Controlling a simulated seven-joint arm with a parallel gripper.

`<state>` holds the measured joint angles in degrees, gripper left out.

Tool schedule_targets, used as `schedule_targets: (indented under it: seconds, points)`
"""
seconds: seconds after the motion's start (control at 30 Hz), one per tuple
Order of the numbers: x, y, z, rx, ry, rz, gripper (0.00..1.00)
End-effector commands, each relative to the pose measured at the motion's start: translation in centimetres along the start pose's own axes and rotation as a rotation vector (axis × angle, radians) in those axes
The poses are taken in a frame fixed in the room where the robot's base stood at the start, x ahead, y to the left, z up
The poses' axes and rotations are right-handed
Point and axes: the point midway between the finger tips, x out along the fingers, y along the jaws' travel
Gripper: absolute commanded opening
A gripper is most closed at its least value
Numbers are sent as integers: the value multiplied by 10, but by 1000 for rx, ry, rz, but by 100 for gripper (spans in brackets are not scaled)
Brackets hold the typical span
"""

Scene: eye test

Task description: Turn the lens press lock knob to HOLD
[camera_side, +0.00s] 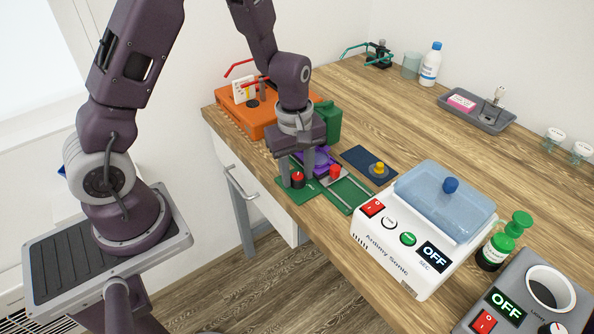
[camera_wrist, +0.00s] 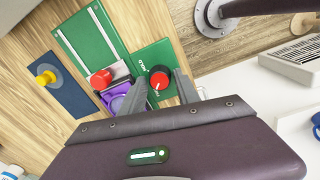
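The lock knob (camera_wrist: 160,77) has a red top and a black rim. It sits on a green plate (camera_wrist: 150,54); in the side view the knob (camera_side: 298,179) is between my fingers. Its white pointer mark points down in the wrist view, towards small lettering partly hidden near the knob. A label that seems to read HOLD (camera_wrist: 142,66) is at its upper left. My gripper (camera_side: 297,181) is open, with one finger on each side of the knob; in the wrist view narrow gaps show between knob and fingers. I cannot tell whether either finger touches.
Beside it are a second red knob (camera_wrist: 101,79) by the green rail plate (camera_wrist: 88,38), a purple part (camera_wrist: 118,98) and a blue plate with a yellow knob (camera_wrist: 45,77). The white sonic cleaner (camera_side: 395,255) stands right, the orange box (camera_side: 247,116) behind left.

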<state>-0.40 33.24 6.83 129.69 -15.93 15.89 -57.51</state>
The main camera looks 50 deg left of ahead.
Motion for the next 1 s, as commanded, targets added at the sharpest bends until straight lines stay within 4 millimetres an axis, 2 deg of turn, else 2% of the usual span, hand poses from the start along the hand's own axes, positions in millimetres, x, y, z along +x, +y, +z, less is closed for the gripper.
schedule_targets:
  seconds: [0.03, 0.23, 0.67, 1.0]
  points:
    - [0, 0, 0, 0, 0, 0, 38]
    - [0, 0, 0, 1, 0, 0, 0]
    - [-1, 0, 0, 81, -4, 0, 0]
    - [-1, 1, 0, 362, -14, 0, 0]
